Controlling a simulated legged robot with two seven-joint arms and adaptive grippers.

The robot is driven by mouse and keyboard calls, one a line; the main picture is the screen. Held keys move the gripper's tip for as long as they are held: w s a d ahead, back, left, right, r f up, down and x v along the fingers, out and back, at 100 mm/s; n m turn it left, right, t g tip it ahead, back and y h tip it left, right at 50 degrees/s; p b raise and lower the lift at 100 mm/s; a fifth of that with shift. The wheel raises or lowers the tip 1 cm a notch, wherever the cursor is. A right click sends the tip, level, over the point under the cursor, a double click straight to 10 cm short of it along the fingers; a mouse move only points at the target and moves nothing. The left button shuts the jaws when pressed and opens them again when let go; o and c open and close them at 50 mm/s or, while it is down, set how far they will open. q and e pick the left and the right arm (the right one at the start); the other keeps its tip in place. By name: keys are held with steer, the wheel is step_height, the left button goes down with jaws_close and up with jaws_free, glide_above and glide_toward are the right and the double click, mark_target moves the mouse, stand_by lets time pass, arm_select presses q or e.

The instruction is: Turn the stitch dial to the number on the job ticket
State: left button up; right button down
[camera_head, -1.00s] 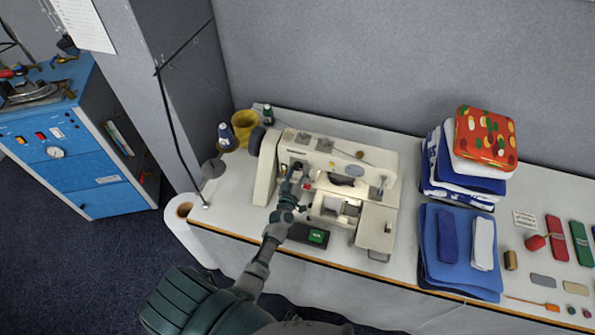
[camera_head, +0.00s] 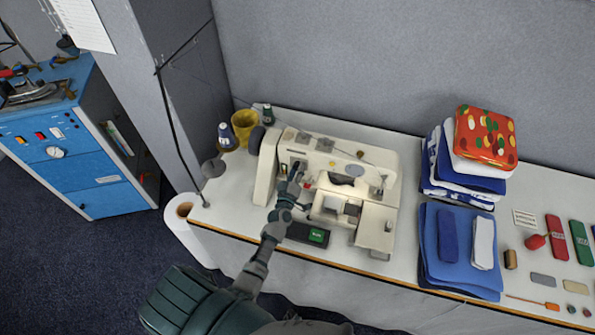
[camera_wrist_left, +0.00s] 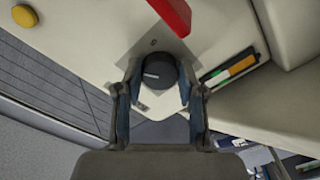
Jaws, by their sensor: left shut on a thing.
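The white sewing machine (camera_head: 345,160) stands on the table's left part. Its stitch dial (camera_wrist_left: 158,72) is a dark round knob with a short white mark, seen in the left wrist view. My left gripper (camera_wrist_left: 158,92) is shut on the dial, one finger at each side of it. In the head view the left gripper (camera_head: 297,170) is at the machine's front face and hides the dial. A small label under the dial is too blurred to read. A white printed card (camera_head: 525,218) lies to the right; I cannot tell whether it is the job ticket. My right gripper is not in view.
Folded blue cloths (camera_head: 460,280) lie to the right. A yellow cup (camera_head: 243,127) and a thread spool (camera_head: 226,135) stand at the left. A red part (camera_wrist_left: 172,14) is near the dial.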

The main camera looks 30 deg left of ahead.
arm_select(q)
steer(key=o, duration=0.9)
steer(key=shift+w+a+r, duration=0.1)
steer(key=shift+a+r, duration=0.1)
steer(key=shift+r, duration=0.05)
steer(key=shift+o, duration=1.2)
steer(key=v, duration=1.2)
steer(key=shift+f, duration=0.35)
steer(key=shift+a, duration=0.1)
